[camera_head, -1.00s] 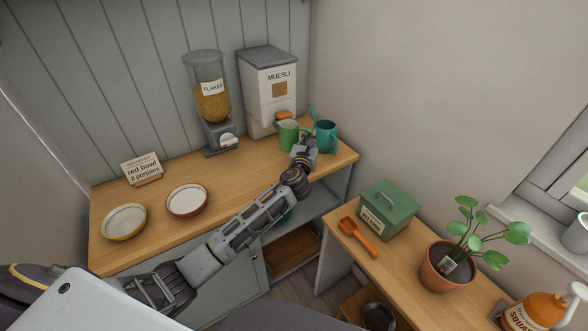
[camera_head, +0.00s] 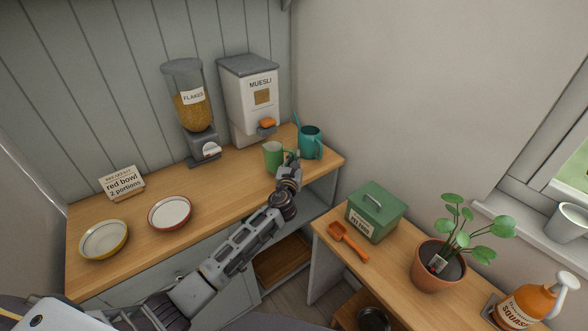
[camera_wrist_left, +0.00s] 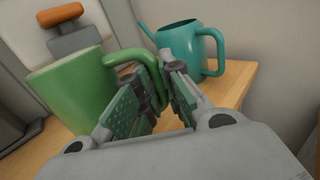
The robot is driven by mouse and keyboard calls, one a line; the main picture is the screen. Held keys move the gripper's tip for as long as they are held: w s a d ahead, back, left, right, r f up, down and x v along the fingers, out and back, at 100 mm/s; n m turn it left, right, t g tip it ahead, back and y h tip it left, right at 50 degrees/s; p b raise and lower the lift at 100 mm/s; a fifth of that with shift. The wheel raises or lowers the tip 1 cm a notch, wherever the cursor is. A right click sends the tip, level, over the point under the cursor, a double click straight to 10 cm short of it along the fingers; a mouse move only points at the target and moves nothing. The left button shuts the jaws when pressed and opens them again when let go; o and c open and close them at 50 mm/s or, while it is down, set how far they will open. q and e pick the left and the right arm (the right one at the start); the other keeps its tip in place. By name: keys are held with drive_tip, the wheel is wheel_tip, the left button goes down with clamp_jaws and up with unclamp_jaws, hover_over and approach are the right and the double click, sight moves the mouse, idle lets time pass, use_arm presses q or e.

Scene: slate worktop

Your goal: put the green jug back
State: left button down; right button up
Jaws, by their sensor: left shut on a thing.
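The green jug (camera_head: 273,156) is at the right part of the wooden counter, in front of the muesli dispenser (camera_head: 250,95). It is upright in the head view; I cannot tell whether its base touches the counter. My left gripper (camera_head: 289,160) reaches it from the front right and is shut on its handle. In the left wrist view the fingers (camera_wrist_left: 158,82) close around the handle of the jug (camera_wrist_left: 72,90). A teal watering can (camera_head: 311,143) stands just right of the jug, also in the wrist view (camera_wrist_left: 185,45). My right gripper is not in view.
The flakes dispenser (camera_head: 190,105) stands left of the muesli one. A red-rimmed bowl (camera_head: 170,214), a yellow bowl (camera_head: 104,240) and a card (camera_head: 122,183) are further left. The lower right bench holds a green box (camera_head: 375,213), orange scoop (camera_head: 348,241) and plant (camera_head: 440,265).

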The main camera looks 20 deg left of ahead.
use_arm(q)
drive_tip(key=shift+r, duration=0.1)
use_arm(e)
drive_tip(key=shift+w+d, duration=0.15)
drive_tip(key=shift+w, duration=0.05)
use_arm(q)
drive_tip(key=shift+f+b, duration=0.55)
drive_tip(key=shift+f, duration=1.45)
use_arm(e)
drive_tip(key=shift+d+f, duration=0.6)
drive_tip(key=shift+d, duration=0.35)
use_arm(q)
drive_tip(key=c, duration=1.7)
unclamp_jaws()
drive_tip(key=shift+o, duration=0.7)
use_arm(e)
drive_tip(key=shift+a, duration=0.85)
use_arm(q)
drive_tip(key=shift+s, duration=0.15)
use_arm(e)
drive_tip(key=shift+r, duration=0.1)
